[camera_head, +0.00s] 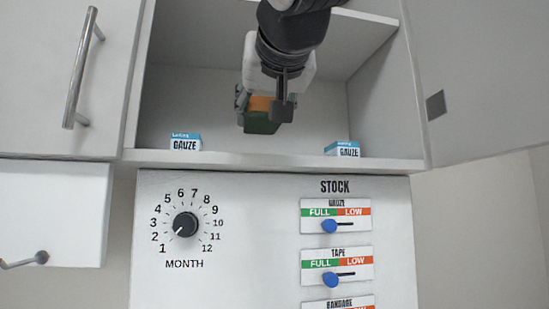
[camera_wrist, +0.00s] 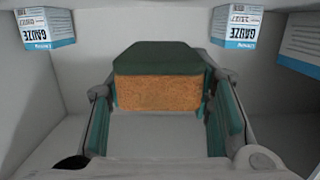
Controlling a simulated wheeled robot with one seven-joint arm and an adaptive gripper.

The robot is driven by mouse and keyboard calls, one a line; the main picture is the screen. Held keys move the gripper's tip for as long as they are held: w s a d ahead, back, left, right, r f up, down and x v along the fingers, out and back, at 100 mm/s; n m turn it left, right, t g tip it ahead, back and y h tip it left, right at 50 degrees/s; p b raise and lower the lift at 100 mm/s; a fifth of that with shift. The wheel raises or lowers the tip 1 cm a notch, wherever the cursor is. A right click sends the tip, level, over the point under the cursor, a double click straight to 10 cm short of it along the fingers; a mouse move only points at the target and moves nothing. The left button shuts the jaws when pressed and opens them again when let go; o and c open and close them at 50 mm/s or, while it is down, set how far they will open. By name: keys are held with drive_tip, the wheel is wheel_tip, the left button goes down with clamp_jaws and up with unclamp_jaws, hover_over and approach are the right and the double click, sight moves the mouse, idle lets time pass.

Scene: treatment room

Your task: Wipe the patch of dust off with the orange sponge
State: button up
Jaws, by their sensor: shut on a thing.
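The sponge (camera_head: 259,104), orange with a dark green layer, is between the fingers of my gripper (camera_head: 265,101), in front of the open cabinet in the head view. In the wrist view the sponge (camera_wrist: 157,92) fills the space between the two fingers, and my gripper (camera_wrist: 158,100) is shut on it. Its orange side faces the wrist camera and its green layer is at the top of that picture. I cannot make out a patch of dust in either view. My arm and the sponge hide part of the cabinet's inside.
A gauze box (camera_head: 186,142) stands at the left of the cabinet floor (camera_head: 230,158), another gauze box (camera_head: 342,149) at the right. An open door (camera_head: 480,70) is at the right. Below is a panel (camera_head: 250,240) with a month dial (camera_head: 185,224) and stock sliders (camera_head: 329,226).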

drive_tip(key=shift+a, duration=0.15)
drive_tip(key=shift+r, duration=0.15)
drive_tip(key=r+p, duration=0.2)
drive_tip(key=p, duration=0.1)
drive_tip(key=shift+s+r, duration=0.2)
drive_tip(key=shift+r, duration=0.1)
drive_tip(key=shift+w, duration=0.1)
